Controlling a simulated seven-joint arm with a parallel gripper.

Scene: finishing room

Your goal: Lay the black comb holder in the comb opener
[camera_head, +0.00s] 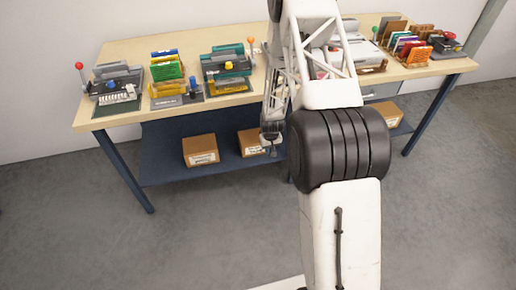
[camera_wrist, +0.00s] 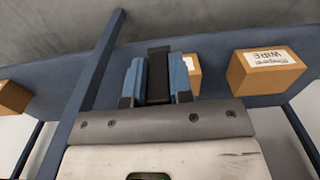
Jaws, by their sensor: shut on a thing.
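My gripper (camera_wrist: 158,80) is shut on a black piece (camera_wrist: 159,62), which looks like the black comb holder. It sticks out between the two blue-grey fingers. In the head view my gripper (camera_head: 270,138) hangs in front of the bench, below the tabletop edge, partly hidden by my arm. Lever machines stand on the bench: one with a red knob (camera_head: 116,82) at the left, one with an orange knob (camera_head: 228,67) in the middle, and a smaller device (camera_head: 447,46) at the far right. I cannot tell for sure which is the comb opener.
The wooden bench (camera_head: 135,48) has a blue lower shelf (camera_head: 165,155) with cardboard boxes (camera_head: 200,150); a "WIRE" box (camera_wrist: 266,72) shows in the wrist view. Colored racks (camera_head: 167,68) stand between the left machines, others (camera_head: 410,45) at the right. The floor in front is clear.

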